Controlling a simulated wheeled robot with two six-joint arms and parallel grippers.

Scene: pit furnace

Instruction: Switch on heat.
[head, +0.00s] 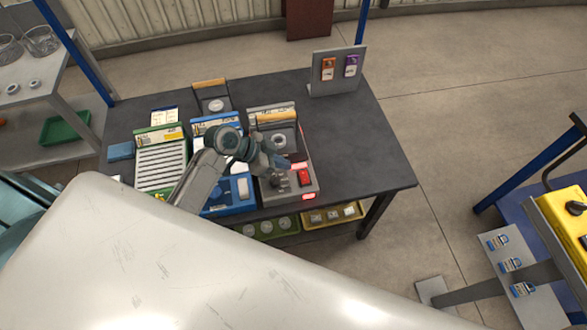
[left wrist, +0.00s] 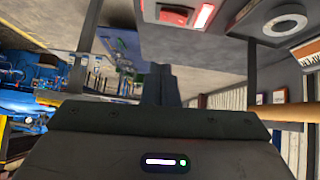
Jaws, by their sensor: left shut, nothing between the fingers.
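A grey unit (head: 291,190) with a round disc at its back stands on the dark table. A red switch (head: 304,177) sits on its front right, with glowing red lights beside it. In the left wrist view the red switch (left wrist: 174,14) and a lit red strip (left wrist: 203,16) show at the top edge. My left gripper (head: 283,163) is over the grey unit, to the left of the switch, and hides part of the unit. Its fingers (left wrist: 160,84) are shut and empty. I cannot tell whether it touches anything. My right gripper is out of view.
A blue unit (head: 214,209) and a green-trimmed rack (head: 161,163) stand left of the grey unit. An upright grey panel (head: 337,84) with two small cards stands at the back. The table's right part (head: 370,150) is clear. Bins with round parts (head: 333,216) sit below the front edge.

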